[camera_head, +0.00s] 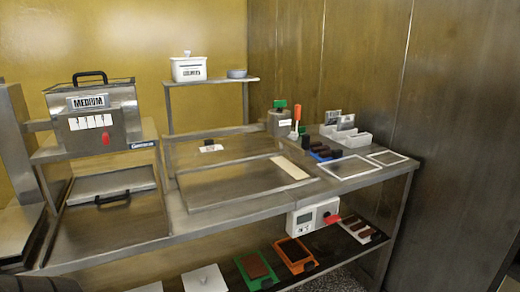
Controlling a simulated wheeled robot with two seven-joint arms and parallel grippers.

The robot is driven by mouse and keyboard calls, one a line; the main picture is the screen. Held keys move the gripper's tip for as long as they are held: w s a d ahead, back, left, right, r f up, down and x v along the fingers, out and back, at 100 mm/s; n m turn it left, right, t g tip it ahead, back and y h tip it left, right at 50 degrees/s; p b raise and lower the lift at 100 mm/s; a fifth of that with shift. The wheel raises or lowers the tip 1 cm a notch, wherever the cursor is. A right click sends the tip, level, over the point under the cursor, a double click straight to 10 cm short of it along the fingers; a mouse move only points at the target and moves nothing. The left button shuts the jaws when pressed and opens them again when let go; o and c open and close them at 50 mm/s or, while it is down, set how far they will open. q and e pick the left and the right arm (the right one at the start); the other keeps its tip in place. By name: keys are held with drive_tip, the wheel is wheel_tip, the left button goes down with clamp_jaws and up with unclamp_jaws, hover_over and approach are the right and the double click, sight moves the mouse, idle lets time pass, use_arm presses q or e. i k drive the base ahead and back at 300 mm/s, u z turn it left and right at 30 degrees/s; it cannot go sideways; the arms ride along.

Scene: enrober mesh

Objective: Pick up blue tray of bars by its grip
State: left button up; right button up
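The blue tray (318,157) sits on the right part of the steel bench top, just left of a white rack. Dark brown bars (322,151) stand on it and hide much of its surface. Its grip is too small to tell apart from the bars. Neither of my grippers shows in the head view.
The white rack (349,138) holds cards close to the right of the tray. A grey container with a green top (279,121) and an orange-handled tool (296,120) stand behind it. White-framed rectangles (349,167) lie in front. Green (257,270) and orange (294,256) trays are on the lower shelf.

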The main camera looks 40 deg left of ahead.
sight(323, 154)
drive_tip(key=u, duration=0.95)
drive_tip(key=k, duration=0.6)
drive_tip(key=z, duration=0.75)
drive_tip(key=i, duration=0.7)
drive_tip(key=z, duration=0.5)
drive_tip(key=i, duration=0.95)
drive_tip(key=u, duration=0.85)
drive_tip(key=i, duration=0.6)
drive_tip(key=u, duration=0.6)
